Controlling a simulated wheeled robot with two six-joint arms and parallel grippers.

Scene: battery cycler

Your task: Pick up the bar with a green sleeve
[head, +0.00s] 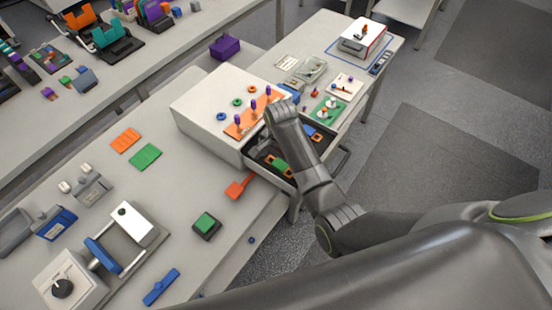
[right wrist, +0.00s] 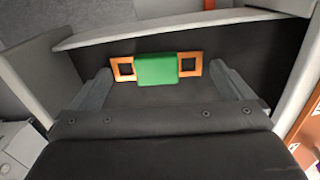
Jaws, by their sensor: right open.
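The bar with a green sleeve lies in a dark open drawer. In the right wrist view the green sleeve (right wrist: 157,69) covers the bar's middle, and an orange end with a square hole shows on each side. In the head view the bar (head: 281,165) shows beside my right arm. My right gripper (right wrist: 160,73) is open, with one finger to the left and one to the right of the bar. The jaws are empty, and I cannot tell their height above the drawer floor. My left gripper is not in view.
The drawer (right wrist: 270,45) has raised walls close around the gripper. It juts from a white cabinet (head: 205,105) with an orange peg board on top. A blue piece (head: 309,131) lies farther along the drawer. An orange-red piece (head: 238,188) lies on the table by the cabinet.

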